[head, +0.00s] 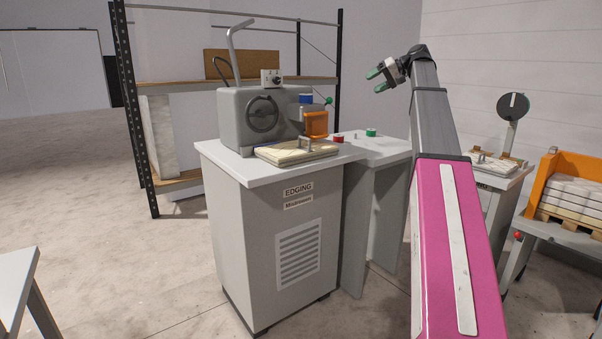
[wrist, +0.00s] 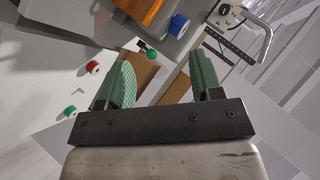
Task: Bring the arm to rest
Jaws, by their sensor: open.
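My gripper (head: 376,79) is at the end of my raised arm in the head view, above and behind the right part of the edging machine's table. Its green fingers point left. In the wrist view my gripper (wrist: 163,82) shows two green padded fingers spread apart with nothing between them. Beyond the fingers the wrist view shows the orange guard (wrist: 142,14) and a green knob (wrist: 151,54), apart from the fingers.
A shelf rack (head: 133,120) stands behind.

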